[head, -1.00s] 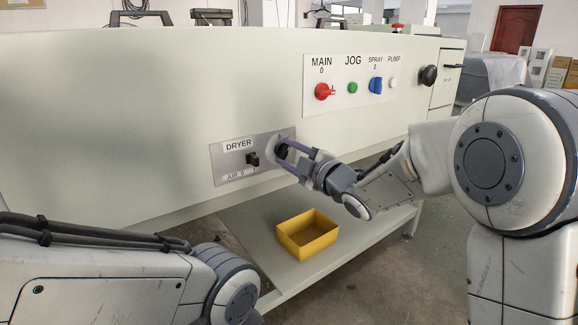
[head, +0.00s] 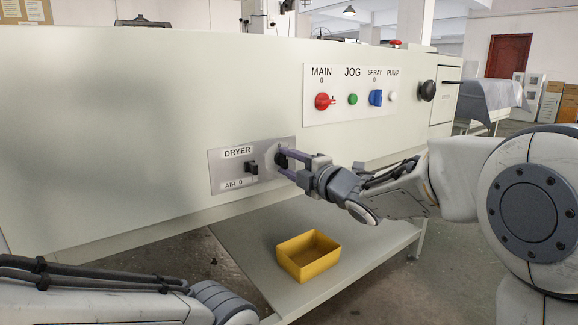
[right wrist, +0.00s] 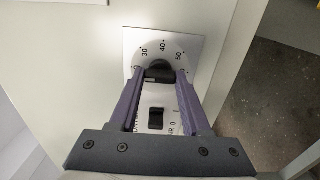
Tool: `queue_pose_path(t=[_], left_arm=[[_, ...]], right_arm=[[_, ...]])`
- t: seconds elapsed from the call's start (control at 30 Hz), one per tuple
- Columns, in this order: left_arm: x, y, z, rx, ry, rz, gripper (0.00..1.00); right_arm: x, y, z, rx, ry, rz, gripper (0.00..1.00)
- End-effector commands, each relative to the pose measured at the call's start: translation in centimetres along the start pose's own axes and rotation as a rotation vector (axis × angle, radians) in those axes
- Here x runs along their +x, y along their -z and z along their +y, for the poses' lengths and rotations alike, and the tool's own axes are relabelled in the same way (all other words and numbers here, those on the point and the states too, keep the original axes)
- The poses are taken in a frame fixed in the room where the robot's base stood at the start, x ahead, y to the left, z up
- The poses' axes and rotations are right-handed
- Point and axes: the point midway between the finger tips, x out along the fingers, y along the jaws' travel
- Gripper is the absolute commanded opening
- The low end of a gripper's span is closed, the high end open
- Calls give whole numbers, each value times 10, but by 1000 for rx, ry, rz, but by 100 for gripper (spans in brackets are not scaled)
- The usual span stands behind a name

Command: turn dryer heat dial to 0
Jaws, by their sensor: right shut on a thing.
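The dryer panel (head: 224,180) is a grey plate on the machine's front, marked DRYER and AIR 0. The black heat dial (right wrist: 159,72) sits on this panel, with 30, 40 and 50 printed around it in the right wrist view. My right gripper (head: 284,161) is shut on the dial, one finger on each side; it also shows in the right wrist view (right wrist: 160,76). The fingers hide much of the dial in the head view, and its exact setting cannot be read. My left gripper is not in view; only part of my left arm shows.
The black air switch (head: 252,168) is left of the dial. Above are the red main switch (head: 324,101), green jog button (head: 353,99), blue spray switch (head: 375,97) and white pump button (head: 392,96). A yellow bin (head: 309,256) stands on the lower shelf (head: 262,250).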

Motion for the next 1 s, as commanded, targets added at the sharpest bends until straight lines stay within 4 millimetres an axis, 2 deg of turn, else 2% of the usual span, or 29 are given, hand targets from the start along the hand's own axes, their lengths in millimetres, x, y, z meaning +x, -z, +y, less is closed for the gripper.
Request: queue_pose_path(t=[0.27,0.3,0.33,0.37,0.73,0.87,1.0], left_arm=[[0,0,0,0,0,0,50],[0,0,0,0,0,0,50],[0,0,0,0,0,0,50],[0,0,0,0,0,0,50],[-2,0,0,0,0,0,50],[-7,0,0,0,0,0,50],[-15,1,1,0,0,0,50]], right_arm=[[-1,-2,-2,-1,5,-6,0],[-1,-2,-2,-1,5,-6,59],[-1,-2,-2,-1,5,-5,70],[-1,-2,-2,-1,5,-5,78],[-4,0,0,-1,1,-1,78],[-20,-1,2,-1,1,-3,78],[-49,-2,3,-1,3,-5,78]])
